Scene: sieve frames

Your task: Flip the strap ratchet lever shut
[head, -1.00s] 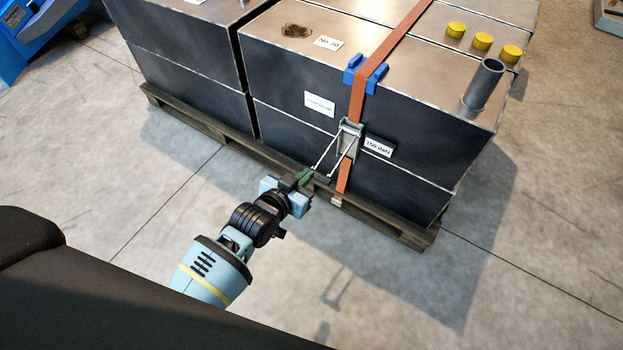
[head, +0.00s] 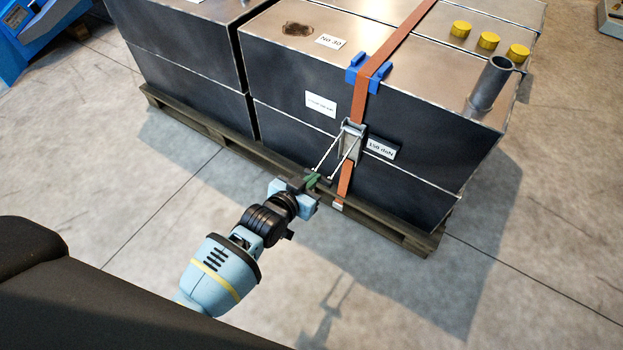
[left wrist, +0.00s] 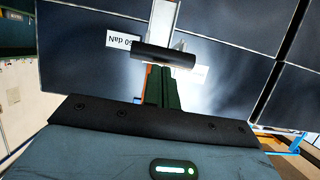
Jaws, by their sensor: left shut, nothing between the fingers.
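The strap ratchet (head: 352,143) sits on an orange strap (head: 359,100) on the front face of the dark metal boxes. Its lever (head: 341,160) stands out from the face on two thin pale side arms, swung open toward me. The dark bar at the lever's end (left wrist: 163,55) shows in the left wrist view, just beyond the green fingers. My left gripper (head: 313,181) has its fingers shut and empty, close below the bar. I cannot tell whether the fingertips touch it. The fingers also show in the left wrist view (left wrist: 161,87). My right gripper is not in view.
The boxes stand on a wooden pallet (head: 400,238), whose front edge lies below the ratchet. A blue edge guard (head: 355,68) holds the strap at the top edge. A grey pipe stub (head: 491,83) and yellow caps (head: 489,41) are on top. The floor in front is clear.

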